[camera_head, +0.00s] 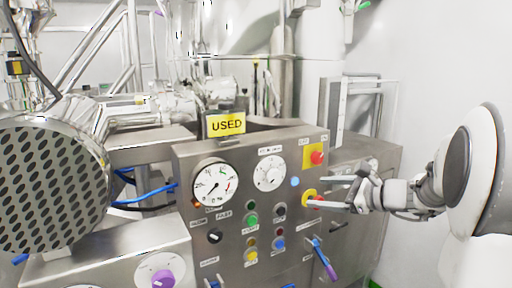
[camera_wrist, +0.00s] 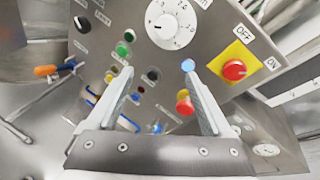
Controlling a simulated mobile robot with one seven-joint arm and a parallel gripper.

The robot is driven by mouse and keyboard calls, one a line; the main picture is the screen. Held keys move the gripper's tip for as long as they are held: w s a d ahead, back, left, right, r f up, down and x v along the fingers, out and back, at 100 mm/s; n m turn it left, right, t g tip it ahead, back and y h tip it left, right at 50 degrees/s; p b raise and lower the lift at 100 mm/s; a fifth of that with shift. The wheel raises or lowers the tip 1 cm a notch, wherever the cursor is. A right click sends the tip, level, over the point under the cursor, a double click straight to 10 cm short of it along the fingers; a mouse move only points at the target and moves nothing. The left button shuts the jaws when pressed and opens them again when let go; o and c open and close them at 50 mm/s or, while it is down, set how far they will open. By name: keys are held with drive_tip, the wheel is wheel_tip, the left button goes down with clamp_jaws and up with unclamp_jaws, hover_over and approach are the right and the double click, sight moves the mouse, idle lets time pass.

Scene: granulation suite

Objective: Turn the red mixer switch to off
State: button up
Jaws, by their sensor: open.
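A round red switch (camera_head: 317,157) sits on a square yellow plate at the upper right of the steel control panel. In the wrist view the red switch (camera_wrist: 234,70) is at the upper right, with an OFF label and an ON label at its plate. I cannot tell which label it points at. My gripper (camera_head: 324,193) is open and empty, in front of the panel's right side, below the red switch in the head view. In the wrist view the fingers of my gripper (camera_wrist: 158,74) are apart, and the switch lies outside them, to the right.
A second red button on a round yellow base (camera_head: 308,198) is by my fingertips. The panel (camera_head: 188,160) also bears a white dial (camera_head: 268,173), a gauge (camera_head: 214,185), a blue light (camera_head: 295,182) and several coloured buttons. A purple-handled lever (camera_head: 326,262) sticks out below. A yellow USED sign (camera_head: 227,124) stands above.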

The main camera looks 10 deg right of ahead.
drive_tip(key=d+r+m+t+h+p, duration=0.15)
drive_tip(key=d+m+t, duration=0.35)
drive_tip(key=d+m, duration=0.5)
drive_tip(key=n+p, duration=0.2)
drive_tip(key=p, duration=0.2)
approach(319, 158)
drive_tip(key=x, duration=0.8)
drive_tip(key=shift+w+a, duration=0.15)
drive_tip(key=shift+w, duration=0.25)
clamp_jaws()
drive_tip(key=shift+b, duration=0.35)
